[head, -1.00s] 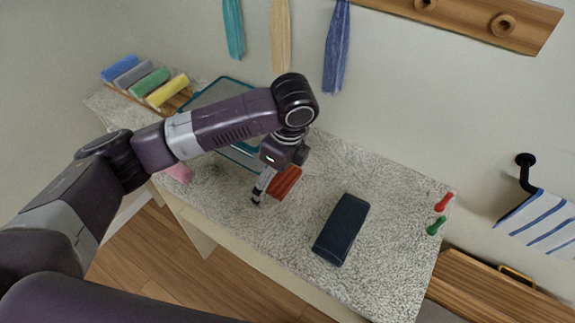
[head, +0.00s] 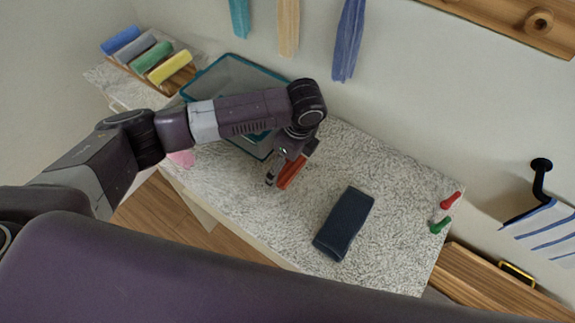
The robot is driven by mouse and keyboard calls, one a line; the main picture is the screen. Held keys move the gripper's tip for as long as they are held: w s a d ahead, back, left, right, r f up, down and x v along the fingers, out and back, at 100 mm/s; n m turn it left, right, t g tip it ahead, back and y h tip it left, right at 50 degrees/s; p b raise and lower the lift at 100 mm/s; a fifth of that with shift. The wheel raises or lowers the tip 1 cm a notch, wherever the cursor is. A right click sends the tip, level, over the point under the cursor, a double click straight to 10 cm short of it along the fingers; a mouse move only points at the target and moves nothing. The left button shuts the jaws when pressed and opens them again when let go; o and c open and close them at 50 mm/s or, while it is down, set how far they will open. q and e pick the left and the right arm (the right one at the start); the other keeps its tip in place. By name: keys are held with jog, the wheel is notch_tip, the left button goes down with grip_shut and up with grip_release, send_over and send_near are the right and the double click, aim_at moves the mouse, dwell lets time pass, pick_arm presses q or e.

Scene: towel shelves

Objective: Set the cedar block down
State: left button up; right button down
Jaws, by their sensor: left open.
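The cedar block (head: 292,173) is a small reddish-orange bar at the middle of the speckled counter (head: 245,200). My left gripper (head: 277,176) is open right at the block, pointing down. One finger shows along the block's left side. The other finger is hidden by the gripper body or the block, so I cannot tell whether the block is between the fingers. I also cannot tell whether the block touches the counter. My right gripper is out of view.
A dark navy folded towel (head: 344,223) lies right of the block. A teal-rimmed tray (head: 205,73) is behind my left arm. Red (head: 450,200) and green (head: 441,225) pegs lie near the right edge. Rolled towels (head: 170,68) sit at the back left. Bare counter lies between.

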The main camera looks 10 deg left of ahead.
pick_arm(q)
jog(key=c, duration=1.1)
jog(key=shift+c, duration=1.4)
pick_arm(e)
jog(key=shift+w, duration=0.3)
